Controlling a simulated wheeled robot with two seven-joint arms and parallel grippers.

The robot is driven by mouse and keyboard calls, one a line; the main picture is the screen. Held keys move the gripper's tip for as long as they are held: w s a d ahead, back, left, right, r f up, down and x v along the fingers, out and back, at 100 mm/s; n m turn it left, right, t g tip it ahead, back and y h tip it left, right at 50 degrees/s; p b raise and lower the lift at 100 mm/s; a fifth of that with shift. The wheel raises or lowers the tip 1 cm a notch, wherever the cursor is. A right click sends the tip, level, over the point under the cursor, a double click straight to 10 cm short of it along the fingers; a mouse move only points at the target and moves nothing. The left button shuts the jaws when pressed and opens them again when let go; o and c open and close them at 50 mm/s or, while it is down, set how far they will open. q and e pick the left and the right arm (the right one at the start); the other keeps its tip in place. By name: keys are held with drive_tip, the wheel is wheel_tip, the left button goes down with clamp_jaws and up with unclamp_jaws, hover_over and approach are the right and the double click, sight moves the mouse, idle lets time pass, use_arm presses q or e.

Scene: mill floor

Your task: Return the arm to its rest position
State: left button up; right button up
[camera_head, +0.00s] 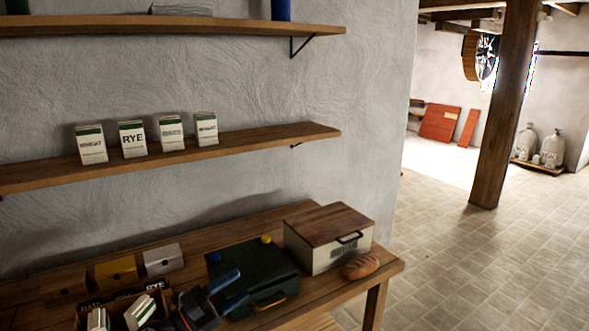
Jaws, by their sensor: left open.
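My left gripper (233,288) shows at the bottom of the head view, dark with blue parts, low over the wooden table (385,272). Its fingers are apart, with nothing visible between them. They overlap the front left part of a dark green box (262,272) in the picture; I cannot tell whether they touch it. A crate (125,292) with white packets in it stands just left of the gripper and is partly cut off. My right gripper is not in view.
A white box with a wooden lid (328,222) and a bread loaf (360,266) sit at the table's right end. Small boxes (163,259) stand at the left. Above, a shelf (250,140) holds several packets, including one marked RYE (132,139). Open tiled floor (450,250) lies right, beside a post (505,110).

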use_arm(q)
drive_tip(key=s+a+f+n+t+y, duration=0.2)
drive_tip(key=s+a+f+n+y, duration=0.3)
drive_tip(key=f+n+y, duration=0.6)
drive_tip(key=s+a+f+n+t+y, duration=0.15)
drive_tip(key=a+f+n+y, duration=0.4)
drive_tip(key=n, duration=0.85)
drive_tip(key=s+d+f+n+g, duration=0.2)
drive_tip(key=s+f+g, duration=0.45)
drive_tip(key=s, duration=0.55)
drive_tip(key=s+d+f+n+g, duration=0.1)
drive_tip(key=s+f+n+g, duration=0.1)
drive_tip(key=s+f+g, duration=0.75)
wheel_tip(320, 180, down, 24)
drive_tip(key=d+r+t, duration=0.1)
drive_tip(key=d+t, duration=0.1)
drive_tip(key=t, duration=0.1)
drive_tip(key=s+f, duration=0.4)
drive_tip(key=f, duration=0.7)
drive_tip(key=s+f, duration=0.4)
drive_tip(key=f, duration=0.8)
drive_tip(key=shift+s+g, duration=0.3)
drive_tip(key=shift+g, duration=0.15)
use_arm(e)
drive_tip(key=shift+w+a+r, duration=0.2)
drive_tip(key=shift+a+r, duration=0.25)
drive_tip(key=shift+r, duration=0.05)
